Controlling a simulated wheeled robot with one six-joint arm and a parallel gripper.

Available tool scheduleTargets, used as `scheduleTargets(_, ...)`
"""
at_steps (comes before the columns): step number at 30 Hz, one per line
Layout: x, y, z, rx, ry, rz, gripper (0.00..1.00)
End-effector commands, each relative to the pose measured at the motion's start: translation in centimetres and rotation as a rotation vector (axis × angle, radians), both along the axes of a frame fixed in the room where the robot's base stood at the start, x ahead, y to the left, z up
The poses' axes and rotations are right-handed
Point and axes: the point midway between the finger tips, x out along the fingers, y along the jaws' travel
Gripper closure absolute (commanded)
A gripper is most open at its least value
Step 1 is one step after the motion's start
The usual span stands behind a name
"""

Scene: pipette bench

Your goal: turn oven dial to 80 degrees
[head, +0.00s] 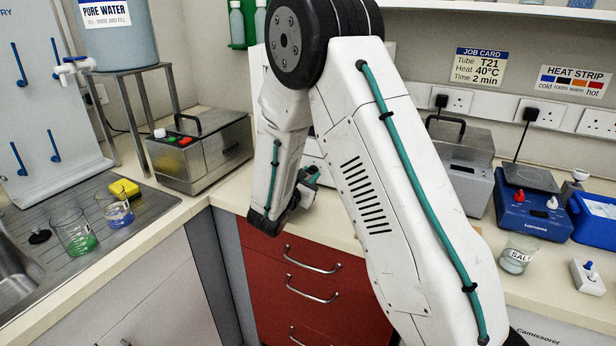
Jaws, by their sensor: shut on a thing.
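My gripper (308,184) is small in the head view, pointing towards the front of a white appliance (313,148) on the bench. This appliance seems to be the oven; my arm hides most of it. The dial and its setting cannot be seen. My gripper is partly hidden by its own wrist and the arm link in front. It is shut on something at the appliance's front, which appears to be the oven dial.
A steel box (200,150) with coloured buttons stands left of the arm. A grey handled device (464,165), a blue hotplate (530,212) and a salt beaker (518,254) stand to the right. Beakers (75,236) sit by the sink. Red drawers (310,290) are below.

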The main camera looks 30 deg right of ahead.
Motion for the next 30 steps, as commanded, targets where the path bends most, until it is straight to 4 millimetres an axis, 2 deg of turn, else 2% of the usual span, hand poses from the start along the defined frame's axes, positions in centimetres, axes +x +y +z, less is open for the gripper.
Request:
scheduleTargets(12,-0.03,0.01,-0.01,0.124,-0.187,0.000,0.97)
scheduleTargets(30,-0.04,0.00,-0.03,0.148,-0.222,-0.001,0.97)
